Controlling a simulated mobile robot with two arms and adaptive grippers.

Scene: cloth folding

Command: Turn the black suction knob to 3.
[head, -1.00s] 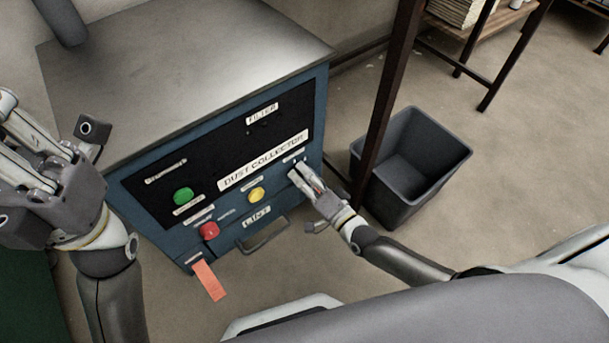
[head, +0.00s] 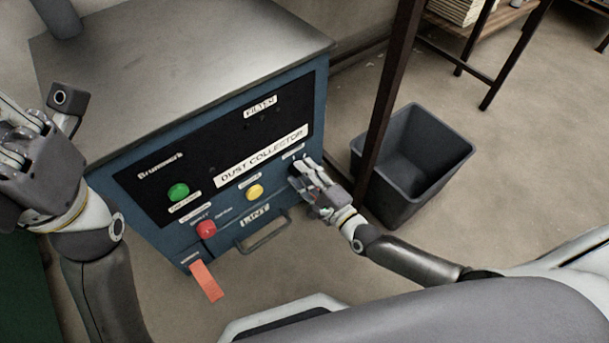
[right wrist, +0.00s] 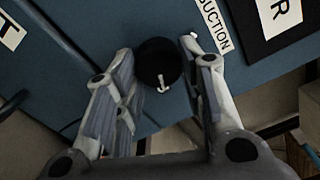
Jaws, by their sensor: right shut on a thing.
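The black suction knob (right wrist: 157,62) is between the two fingers of my right gripper (right wrist: 160,88) in the right wrist view. A white pointer shows on its lower part. The "SUCTION" label (right wrist: 214,22) is just beside the right finger. No readable dial number shows. In the head view my right gripper (head: 302,173) is at the right end of the dust collector's panel and covers the knob. The gripper is shut on the knob. My left gripper (head: 32,150) is at the left edge, away from the panel, its fingers partly cut off.
The blue dust collector (head: 140,230) carries a green button (head: 178,192), a red button (head: 206,229), a yellow button (head: 254,192) and a drawer handle (head: 265,238). An orange tag (head: 207,282) hangs below. A dark post (head: 388,110) and grey bin (head: 440,155) stand close right of my right gripper.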

